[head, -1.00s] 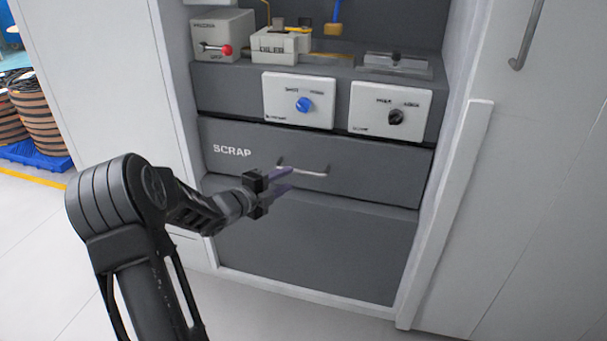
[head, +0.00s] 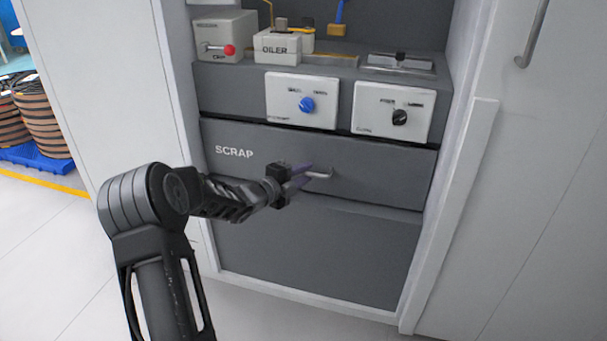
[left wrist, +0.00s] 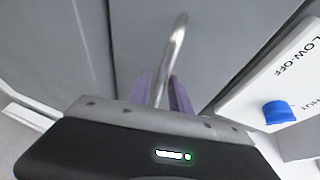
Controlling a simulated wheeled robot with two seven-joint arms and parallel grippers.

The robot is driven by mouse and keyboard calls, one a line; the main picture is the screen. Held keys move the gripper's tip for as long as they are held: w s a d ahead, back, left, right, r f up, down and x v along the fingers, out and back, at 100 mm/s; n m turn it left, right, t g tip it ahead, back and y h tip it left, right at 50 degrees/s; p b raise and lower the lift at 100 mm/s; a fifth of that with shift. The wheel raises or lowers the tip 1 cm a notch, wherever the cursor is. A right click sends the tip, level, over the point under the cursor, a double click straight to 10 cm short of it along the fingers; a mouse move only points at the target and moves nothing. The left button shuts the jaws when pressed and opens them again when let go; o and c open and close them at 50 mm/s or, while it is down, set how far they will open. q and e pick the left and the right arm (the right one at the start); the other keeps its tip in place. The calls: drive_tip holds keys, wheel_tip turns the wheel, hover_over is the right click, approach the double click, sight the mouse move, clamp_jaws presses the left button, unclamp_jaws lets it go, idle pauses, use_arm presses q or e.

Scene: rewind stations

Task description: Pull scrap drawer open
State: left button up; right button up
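The scrap drawer (head: 380,170) is a wide dark grey front lettered SCRAP, and it looks flush with the cabinet. Its silver bar handle (head: 325,174) sticks out near the middle. My left gripper (head: 308,174) is at the left part of the handle, with its purple fingers one above the other. In the left wrist view the handle (left wrist: 177,42) runs between the two fingers (left wrist: 162,88), which look apart, with a narrow gap beside the bar. The handle's near end is hidden behind the gripper body. My right gripper is not in view.
Above the drawer are a panel with a blue knob (head: 307,105) and one with a black knob (head: 400,117). An oiler box (head: 277,48) stands on the shelf. A white cabinet side (head: 455,200) bounds the right. The floor (head: 50,270) at left is clear.

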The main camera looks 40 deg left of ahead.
use_arm(q)
clamp_jaws()
idle(1.1)
